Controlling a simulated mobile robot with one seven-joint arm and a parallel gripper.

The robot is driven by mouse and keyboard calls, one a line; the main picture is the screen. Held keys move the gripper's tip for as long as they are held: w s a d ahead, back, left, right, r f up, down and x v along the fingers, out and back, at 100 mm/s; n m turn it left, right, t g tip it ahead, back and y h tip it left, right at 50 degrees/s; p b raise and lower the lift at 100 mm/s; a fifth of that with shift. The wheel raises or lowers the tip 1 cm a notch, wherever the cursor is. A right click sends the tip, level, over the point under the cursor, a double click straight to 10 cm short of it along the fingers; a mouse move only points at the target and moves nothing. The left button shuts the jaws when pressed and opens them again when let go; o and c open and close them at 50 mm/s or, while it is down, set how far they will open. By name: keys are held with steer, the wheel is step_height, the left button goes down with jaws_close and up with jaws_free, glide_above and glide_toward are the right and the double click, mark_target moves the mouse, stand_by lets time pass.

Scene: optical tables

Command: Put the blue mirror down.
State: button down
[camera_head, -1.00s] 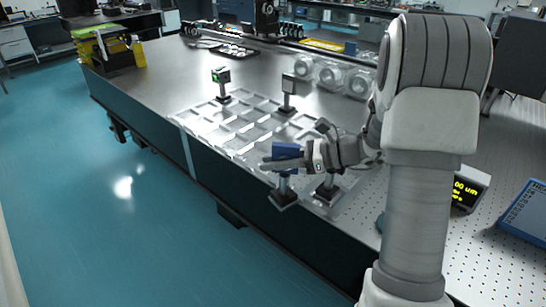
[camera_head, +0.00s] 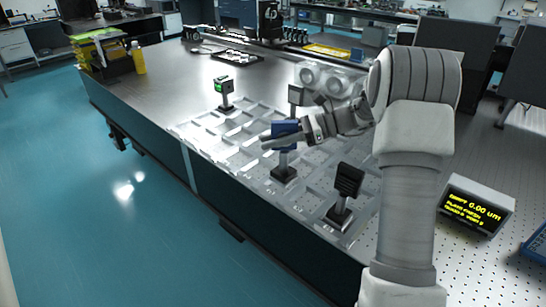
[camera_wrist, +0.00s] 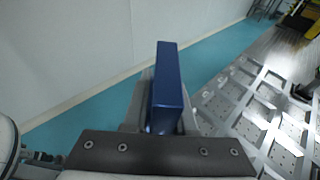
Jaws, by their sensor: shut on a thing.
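The blue mirror (camera_head: 288,127) stands upright on a post with a dark square base in the head view. My gripper (camera_head: 283,141) is shut on its blue head, which also fills the middle of the wrist view (camera_wrist: 167,88). The base is over the near side of a pale grid tray (camera_head: 190,133) with several compartments. I cannot tell whether the base touches the tray or hangs just above it. The wrist view hides the post and base.
A black mirror (camera_head: 348,180) on a post stands right of the blue one. A green-faced device (camera_head: 223,85) and a grey post-mounted part (camera_head: 296,94) stand farther back. A display box (camera_head: 477,205) is at the right. Empty compartments lie left of the blue mirror.

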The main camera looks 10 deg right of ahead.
steer(key=w+f+b, duration=0.2)
steer(key=w+f, duration=0.3)
steer(key=f, duration=0.2)
steer(key=shift+w+d, duration=0.25)
steer(key=shift+d, duration=0.2)
steer(key=shift+f, duration=0.15)
steer(key=c, duration=0.7)
jaws_free()
steer(key=shift+f, duration=0.1)
steer(key=p+v, duration=0.2)
steer(key=v, duration=1)
steer(key=shift+s, duration=0.1)
